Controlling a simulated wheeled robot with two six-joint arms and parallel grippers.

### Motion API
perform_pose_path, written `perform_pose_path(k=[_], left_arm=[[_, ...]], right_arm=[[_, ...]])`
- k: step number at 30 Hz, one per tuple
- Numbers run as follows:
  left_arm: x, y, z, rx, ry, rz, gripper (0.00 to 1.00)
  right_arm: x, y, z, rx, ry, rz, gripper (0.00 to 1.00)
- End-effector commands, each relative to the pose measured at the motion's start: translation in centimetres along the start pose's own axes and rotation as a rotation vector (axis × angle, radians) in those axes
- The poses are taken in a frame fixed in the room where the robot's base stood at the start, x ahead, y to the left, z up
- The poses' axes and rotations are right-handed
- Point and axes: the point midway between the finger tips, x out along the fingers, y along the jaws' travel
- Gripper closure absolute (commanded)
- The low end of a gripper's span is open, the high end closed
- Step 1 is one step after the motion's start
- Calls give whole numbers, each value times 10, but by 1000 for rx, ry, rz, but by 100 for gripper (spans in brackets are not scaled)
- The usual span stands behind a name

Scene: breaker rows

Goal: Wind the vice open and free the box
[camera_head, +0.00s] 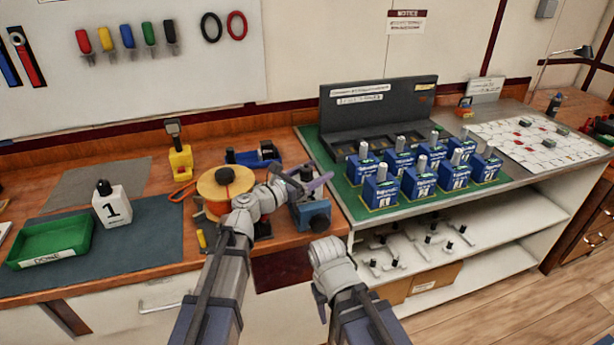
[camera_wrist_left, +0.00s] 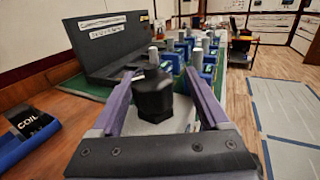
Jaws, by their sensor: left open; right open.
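The blue vice (camera_head: 311,214) stands at the bench's front edge, with a dark knob (camera_head: 320,223) on its front. A pale box (camera_wrist_left: 165,122) with a black knob on top (camera_wrist_left: 153,95) shows between my left fingers in the left wrist view. My left gripper (camera_head: 302,186) is open above the vice, its purple fingers either side of the black knob; I cannot tell whether they touch it. The vice jaws are mostly hidden by my gripper. My right gripper (camera_head: 332,258) is open in front of the bench, below the vice; its fingers are hard to make out.
An orange spool (camera_head: 215,187) stands close left of the vice. A blue coil holder (camera_wrist_left: 28,133) lies behind. Several blue breakers (camera_head: 381,192) stand on the green board at right.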

Motion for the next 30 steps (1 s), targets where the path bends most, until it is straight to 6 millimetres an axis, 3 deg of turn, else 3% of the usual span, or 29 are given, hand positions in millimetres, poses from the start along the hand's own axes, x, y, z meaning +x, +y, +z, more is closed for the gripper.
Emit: perform_pose_path(k=[10, 30], left_arm=[[3, 0, 0, 0, 0, 0, 21], [3, -1, 0, 0, 0, -1, 97]], right_arm=[[0, 0, 0, 0, 0, 0, 50], [0, 0, 0, 0, 0, 0, 50]])
